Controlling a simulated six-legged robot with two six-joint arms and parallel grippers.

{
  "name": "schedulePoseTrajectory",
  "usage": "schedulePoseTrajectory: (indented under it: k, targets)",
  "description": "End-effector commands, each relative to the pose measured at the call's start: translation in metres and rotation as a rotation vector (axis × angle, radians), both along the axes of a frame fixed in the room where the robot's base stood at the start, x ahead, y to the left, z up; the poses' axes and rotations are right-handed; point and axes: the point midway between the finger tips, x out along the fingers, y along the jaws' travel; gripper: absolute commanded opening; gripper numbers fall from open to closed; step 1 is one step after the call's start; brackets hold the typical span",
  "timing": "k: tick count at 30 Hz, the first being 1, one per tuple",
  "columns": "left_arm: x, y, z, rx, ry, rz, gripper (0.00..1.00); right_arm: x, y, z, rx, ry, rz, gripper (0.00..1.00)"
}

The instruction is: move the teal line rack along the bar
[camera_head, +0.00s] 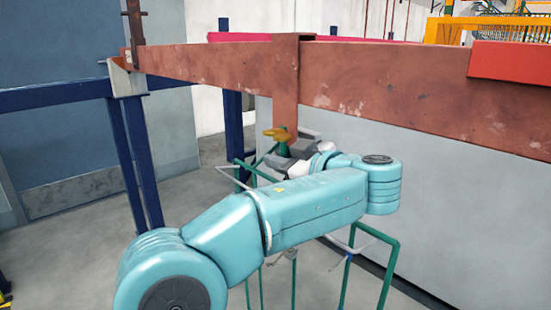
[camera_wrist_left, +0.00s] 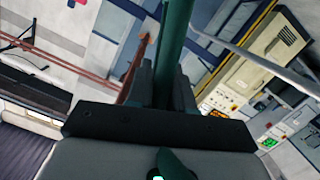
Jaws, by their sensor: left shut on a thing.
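The teal line rack (camera_head: 388,270) is a frame of thin green tubes below the rusty brown bar (camera_head: 390,85). A brown hanger strap (camera_head: 285,90) goes over the bar and down to the rack's top. My left gripper (camera_head: 288,150) is at the rack's upper post, just below the strap. In the left wrist view the gripper's dark fingers (camera_wrist_left: 165,88) are shut on a green post (camera_wrist_left: 175,40) of the rack. My left arm hides much of the rack's middle. My right gripper is not in view.
A red piece (camera_head: 510,62) covers the bar at right. A blue stand (camera_head: 138,150) carries the bar's left end, where a brown upright (camera_head: 134,25) rises. A grey panel (camera_head: 460,210) stands behind the bar. An orange frame (camera_head: 470,25) is at back right. Grey floor shows at lower left.

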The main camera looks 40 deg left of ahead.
Motion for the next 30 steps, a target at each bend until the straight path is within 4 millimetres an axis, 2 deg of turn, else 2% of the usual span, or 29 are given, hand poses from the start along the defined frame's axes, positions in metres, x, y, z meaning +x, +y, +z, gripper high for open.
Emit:
schedulePoseTrajectory:
  k: [1, 30]
  targets:
    - [-0.001, -0.003, 0.005, 0.005, -0.014, 0.0, 0.0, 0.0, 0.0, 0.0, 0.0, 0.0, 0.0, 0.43]
    - [-0.005, -0.055, 0.004, 0.003, -0.013, -0.001, 0.0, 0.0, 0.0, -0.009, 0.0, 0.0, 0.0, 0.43]
